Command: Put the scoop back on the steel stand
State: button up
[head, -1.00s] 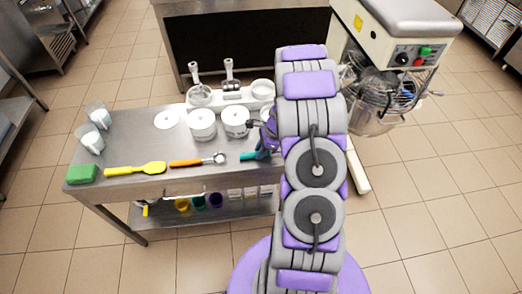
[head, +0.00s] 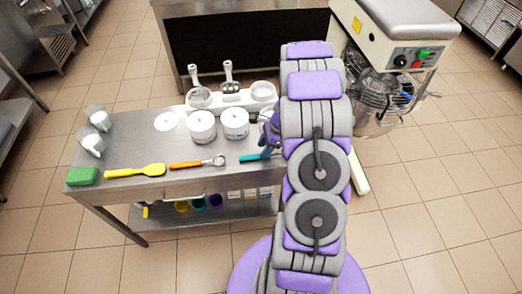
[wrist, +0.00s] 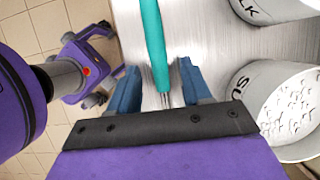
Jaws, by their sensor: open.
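A teal-handled tool (head: 252,157) lies near the front edge of the steel table, partly hidden by my arm. In the wrist view its teal handle (wrist: 152,40) runs between my fingers, with thin metal at its near end. My gripper (wrist: 159,68) is open around it, a finger on each side; I cannot tell whether they touch. An orange-handled tool with a rounded metal end (head: 197,163) lies to its left. I cannot tell which is the scoop. A pale stand (head: 232,98) at the table's back holds two upright grey-handled utensils (head: 228,72) and a round cup (head: 263,91).
Two white tubs (head: 202,127) (head: 235,123) stand behind the tools. A yellow spatula (head: 137,170), green sponge (head: 82,176) and clear cups (head: 98,118) are on the left. A mixer (head: 385,50) stands at right.

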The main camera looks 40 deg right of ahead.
jog(key=p+v, duration=0.2)
jog(key=v, duration=0.6)
jog(key=s+a+r+n+g, duration=0.1)
jog(key=s+a+r+n, duration=0.1)
jog(key=a+r+n, duration=0.4)
jog(key=s+a+r+n+g+h, duration=0.1)
jog(key=s+a+r+n, duration=0.2)
jog(key=a, duration=0.5)
jog(key=s+a+r+n+g, duration=0.1)
jog(key=s+a+r+n, duration=0.15)
jog(key=a+r, duration=0.45)
jog(key=s+a+r+n+h, duration=0.1)
jog(key=s+a+n, duration=0.3)
jog(key=s, duration=0.5)
jog(key=s+a+r+n+g+h, duration=0.1)
jog(key=s+a+r+n, duration=0.3)
jog(key=s+n, duration=0.5)
jog(key=shift+h, duration=0.5)
jog(key=shift+w, duration=0.1)
jog(key=shift+c, duration=0.6)
jog(key=shift+d, duration=0.1)
